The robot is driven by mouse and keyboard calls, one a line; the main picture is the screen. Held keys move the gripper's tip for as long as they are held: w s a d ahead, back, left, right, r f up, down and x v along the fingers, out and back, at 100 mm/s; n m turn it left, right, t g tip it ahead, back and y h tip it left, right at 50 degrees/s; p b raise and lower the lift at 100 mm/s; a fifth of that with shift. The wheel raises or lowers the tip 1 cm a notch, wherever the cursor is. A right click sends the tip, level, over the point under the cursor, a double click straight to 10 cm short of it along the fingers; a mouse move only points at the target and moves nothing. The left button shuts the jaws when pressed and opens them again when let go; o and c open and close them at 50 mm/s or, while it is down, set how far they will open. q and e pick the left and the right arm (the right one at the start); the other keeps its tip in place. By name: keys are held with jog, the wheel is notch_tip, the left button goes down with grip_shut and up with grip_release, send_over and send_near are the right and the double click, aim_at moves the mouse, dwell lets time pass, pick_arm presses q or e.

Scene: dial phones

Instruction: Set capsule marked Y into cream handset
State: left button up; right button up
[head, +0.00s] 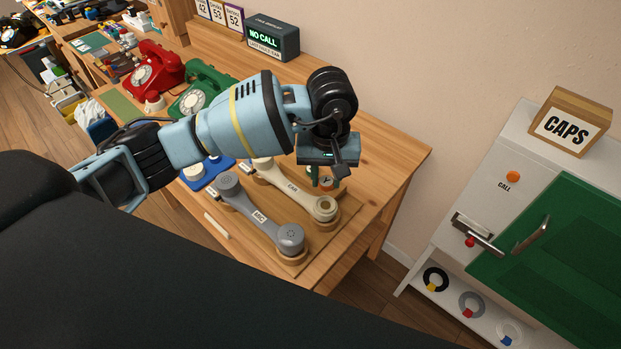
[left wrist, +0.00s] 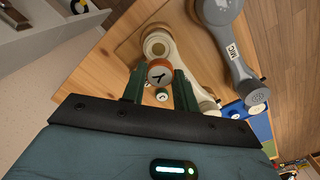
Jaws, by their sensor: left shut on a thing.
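My left gripper (head: 322,180) is shut on an orange-rimmed capsule marked Y (left wrist: 158,72), which also shows between the fingers in the head view (head: 326,184). In the left wrist view the green fingers (left wrist: 160,88) stand on either side of it. The cream handset (head: 292,188), labelled EAR, lies on a wooden board. Its near end has a round open cup (head: 325,208), which shows just beyond the capsule in the left wrist view (left wrist: 157,44). The capsule appears above the handset, apart from the cup. My right gripper is not in view.
A grey handset (head: 257,213) labelled MIC lies beside the cream one. A blue tray (head: 216,170) sits behind them. Green (head: 203,95) and red (head: 152,75) dial phones stand farther back. A white cabinet (head: 470,203) with a CAPS box (head: 571,120) stands at right.

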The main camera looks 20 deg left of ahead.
aim_at(326, 205)
pick_arm(q)
jog(key=shift+d, duration=0.2)
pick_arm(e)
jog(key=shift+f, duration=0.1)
pick_arm(q)
jog(key=shift+f, duration=0.25)
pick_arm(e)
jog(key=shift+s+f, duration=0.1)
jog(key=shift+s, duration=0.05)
